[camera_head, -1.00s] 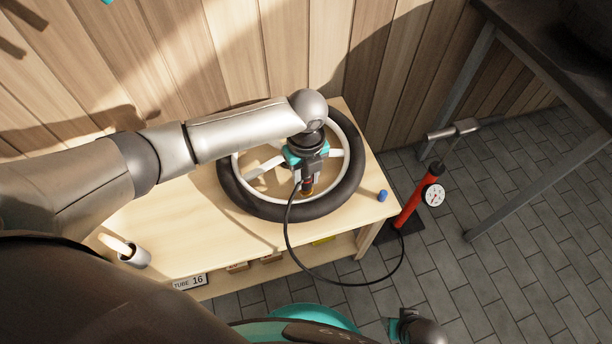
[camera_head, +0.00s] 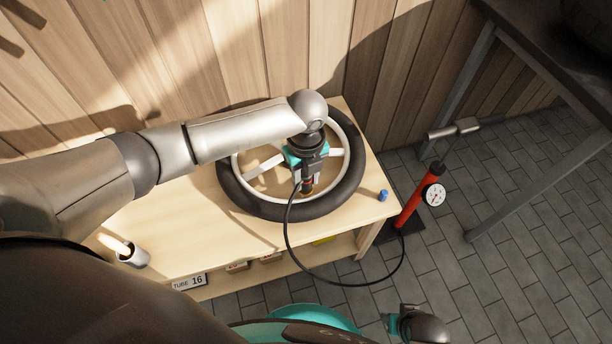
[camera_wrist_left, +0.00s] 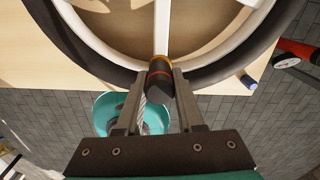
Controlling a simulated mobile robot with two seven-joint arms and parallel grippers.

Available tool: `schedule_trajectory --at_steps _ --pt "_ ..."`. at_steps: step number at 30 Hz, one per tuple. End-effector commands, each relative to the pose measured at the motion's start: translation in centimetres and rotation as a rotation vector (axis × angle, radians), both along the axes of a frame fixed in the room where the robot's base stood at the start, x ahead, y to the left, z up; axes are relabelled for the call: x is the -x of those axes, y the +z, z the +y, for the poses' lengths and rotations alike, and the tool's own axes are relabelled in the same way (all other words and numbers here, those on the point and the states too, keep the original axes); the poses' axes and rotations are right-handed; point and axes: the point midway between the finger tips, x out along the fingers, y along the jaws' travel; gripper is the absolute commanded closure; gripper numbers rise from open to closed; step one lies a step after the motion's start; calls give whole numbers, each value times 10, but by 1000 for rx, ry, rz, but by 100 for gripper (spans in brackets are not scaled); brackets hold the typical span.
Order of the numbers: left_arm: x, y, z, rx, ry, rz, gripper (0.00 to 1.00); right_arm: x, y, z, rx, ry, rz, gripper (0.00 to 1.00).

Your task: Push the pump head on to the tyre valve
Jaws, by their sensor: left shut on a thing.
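The wheel (camera_head: 239,195) with its black tyre and white rim lies flat on the bench. My left gripper (camera_head: 307,186) is over the near inner side of the rim, shut on the dark pump head (camera_wrist_left: 159,82). In the left wrist view the head has a red band and an orange-gold collar, and sits between the two fingers (camera_wrist_left: 160,98) at the rim. The tyre valve is hidden behind the head, so I cannot tell how far on it is. A black hose (camera_head: 286,225) runs from the head to the red pump (camera_head: 411,208). My right gripper (camera_head: 392,322) shows partly at the bottom; its jaws are unclear.
A small blue cap (camera_head: 383,195) lies on the bench (camera_head: 180,235) right of the tyre. A cup (camera_head: 133,256) stands at the front left. The pump with its gauge (camera_head: 435,195) stands on the floor. The hose hangs in a loop past the bench edge.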

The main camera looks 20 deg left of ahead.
Motion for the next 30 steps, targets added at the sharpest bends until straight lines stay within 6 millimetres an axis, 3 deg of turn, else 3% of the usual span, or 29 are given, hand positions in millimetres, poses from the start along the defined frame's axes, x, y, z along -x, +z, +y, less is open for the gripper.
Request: schedule_trajectory --at_steps 30 --pt "0 1 -1 0 0 0 100 0 11 0 0 0 0 44"
